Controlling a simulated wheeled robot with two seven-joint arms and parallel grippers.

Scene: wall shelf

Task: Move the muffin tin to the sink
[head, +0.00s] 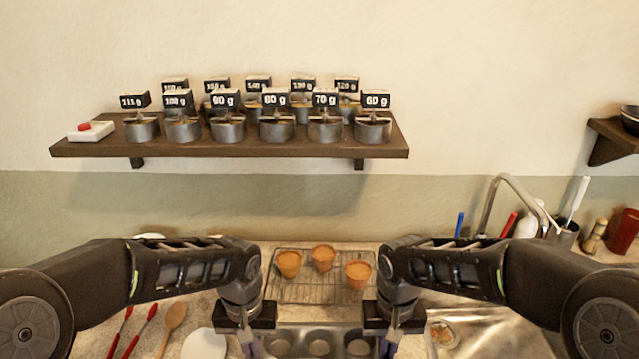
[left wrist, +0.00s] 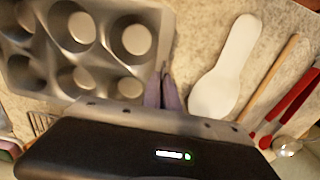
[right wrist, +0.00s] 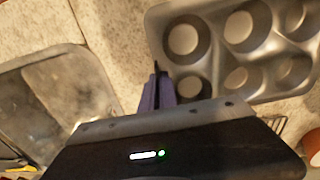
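The grey metal muffin tin (head: 320,332) is at the bottom middle of the head view, its cups empty where they show. My left gripper (head: 250,345) is at its left end and my right gripper (head: 390,345) at its right end. In the left wrist view the fingers (left wrist: 165,78) are together on the tin's rim (left wrist: 150,60). In the right wrist view the fingers (right wrist: 157,78) are together on the opposite rim (right wrist: 160,40). Whether the tin touches the counter is unclear. The metal sink (head: 500,338) lies at the lower right; it also shows in the right wrist view (right wrist: 70,85).
A wire rack (head: 310,292) with three muffins (head: 322,258) stands behind the tin. A white spoon rest (head: 205,343), wooden spoon (head: 172,325) and red tongs (head: 140,325) lie left. The faucet (head: 505,180) rises behind the sink.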

